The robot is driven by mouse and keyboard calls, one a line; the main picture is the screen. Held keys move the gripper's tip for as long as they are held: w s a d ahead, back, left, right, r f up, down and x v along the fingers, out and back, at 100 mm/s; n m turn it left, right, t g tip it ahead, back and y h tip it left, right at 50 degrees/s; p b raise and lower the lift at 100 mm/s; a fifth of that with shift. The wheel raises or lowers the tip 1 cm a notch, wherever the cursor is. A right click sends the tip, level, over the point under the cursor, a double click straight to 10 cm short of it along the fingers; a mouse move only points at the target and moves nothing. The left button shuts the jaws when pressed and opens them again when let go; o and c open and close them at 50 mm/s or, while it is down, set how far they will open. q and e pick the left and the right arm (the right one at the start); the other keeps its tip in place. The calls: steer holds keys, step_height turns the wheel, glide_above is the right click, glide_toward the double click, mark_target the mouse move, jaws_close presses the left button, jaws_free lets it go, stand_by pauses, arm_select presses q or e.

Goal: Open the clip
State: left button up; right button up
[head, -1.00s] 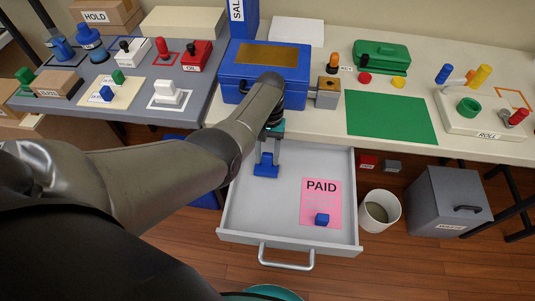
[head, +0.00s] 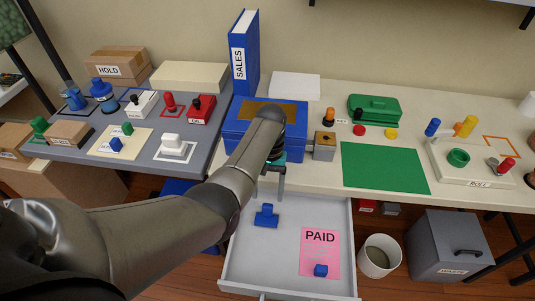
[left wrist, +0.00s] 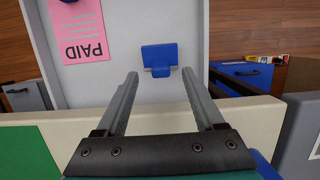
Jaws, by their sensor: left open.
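A blue clip (head: 266,217) lies on the floor of the open grey drawer (head: 240,265), left of the pink PAID paper (head: 319,246). It also shows in the left wrist view (left wrist: 159,57), beyond my fingertips and apart from them. My left gripper (head: 273,190) is open and empty, above the back part of the drawer; its fingers also show in the left wrist view (left wrist: 159,76). The arm partly hides the fingers in the head view. A second small blue piece (head: 320,271) sits on the PAID paper's lower part. My right gripper is not in view.
Behind the drawer, the table holds a blue box (head: 236,132), a blue SALES binder (head: 245,55) and a green mat (head: 385,168). A white bin (head: 379,257) and a grey waste box (head: 450,245) stand right of the drawer.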

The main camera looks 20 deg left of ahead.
mark_target(268, 206)
arm_select(q)
steer(key=s+p+v, duration=0.1)
steer(key=p+v, duration=0.1)
steer(key=v, duration=0.4)
steer(key=s+p+v, duration=0.1)
steer(key=p+v, duration=0.2)
steer(key=v, duration=0.2)
steer(key=shift+s+d+r, duration=0.25)
steer(key=shift+d+r, duration=0.15)
steer(key=shift+r, duration=0.3)
